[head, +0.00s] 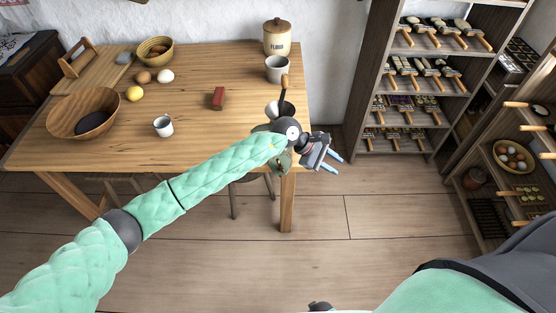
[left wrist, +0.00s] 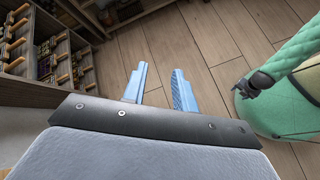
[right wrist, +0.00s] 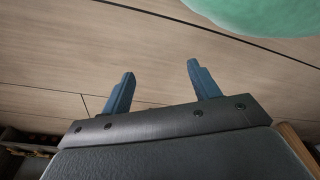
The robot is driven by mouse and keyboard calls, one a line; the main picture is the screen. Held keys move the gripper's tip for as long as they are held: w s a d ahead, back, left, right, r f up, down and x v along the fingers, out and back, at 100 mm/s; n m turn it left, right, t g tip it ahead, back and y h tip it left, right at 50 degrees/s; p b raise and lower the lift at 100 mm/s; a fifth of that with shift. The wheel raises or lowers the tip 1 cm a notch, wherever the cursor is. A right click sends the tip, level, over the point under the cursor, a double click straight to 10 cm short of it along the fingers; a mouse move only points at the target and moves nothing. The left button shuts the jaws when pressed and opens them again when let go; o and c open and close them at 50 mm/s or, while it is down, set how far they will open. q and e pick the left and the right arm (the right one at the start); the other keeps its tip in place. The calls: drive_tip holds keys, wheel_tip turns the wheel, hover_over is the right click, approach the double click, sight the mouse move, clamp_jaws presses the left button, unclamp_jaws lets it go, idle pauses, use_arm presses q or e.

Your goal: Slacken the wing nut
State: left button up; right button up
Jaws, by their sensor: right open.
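No wing nut shows in any view. My left gripper (head: 337,164) is past the table's right front corner, above the floor, pointing right. In the left wrist view its two light blue fingers (left wrist: 160,70) stand apart with only floor between them, so it is open and empty. In the right wrist view my right gripper (right wrist: 160,75) has its dark blue fingers wide apart, open and empty over floorboards. In the head view I cannot make out the right gripper's fingers.
The wooden table (head: 200,130) holds a large bowl (head: 85,112), a white cup (head: 163,126), a red block (head: 218,98), a flour jar (head: 277,37) and a mug (head: 278,69). A shelf unit (head: 362,85) with several brushes and tools stands back right. Floor (head: 345,240) between is clear.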

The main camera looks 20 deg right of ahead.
use_arm(q)
drive_tip(key=w+a+f+m+t+y, duration=0.1)
drive_tip(key=w+a+f+m+y, duration=0.15)
drive_tip(key=w+a+y, duration=0.2)
drive_tip(key=m+t+y+p, duration=0.2)
drive_tip(key=m+t+y, duration=0.1)
drive_tip(key=m+y, duration=0.15)
hover_over(279, 164)
drive_tip(key=shift+d+r+n+y, duration=0.1)
drive_tip(key=shift+r+n+y, duration=0.2)
drive_tip(key=shift+r+n, duration=0.15)
wheel_tip(279, 164, down, 8)
drive_tip(key=p, duration=0.3)
drive_tip(key=shift+p, duration=0.3)
use_arm(e)
drive_tip(key=s+d+f, duration=0.1)
drive_tip(key=s+f, duration=0.1)
drive_tip(key=s, duration=0.4)
drive_tip(key=s+d+f, duration=0.2)
drive_tip(key=s, duration=0.4)
drive_tip(key=shift+s+d+g, duration=0.2)
drive_tip(key=shift+s+g, duration=0.1)
drive_tip(key=shift+s, duration=0.1)
use_arm(q)
drive_tip(key=shift+c, duration=0.5)
clamp_jaws()
use_arm(e)
drive_tip(key=shift+w, duration=0.1)
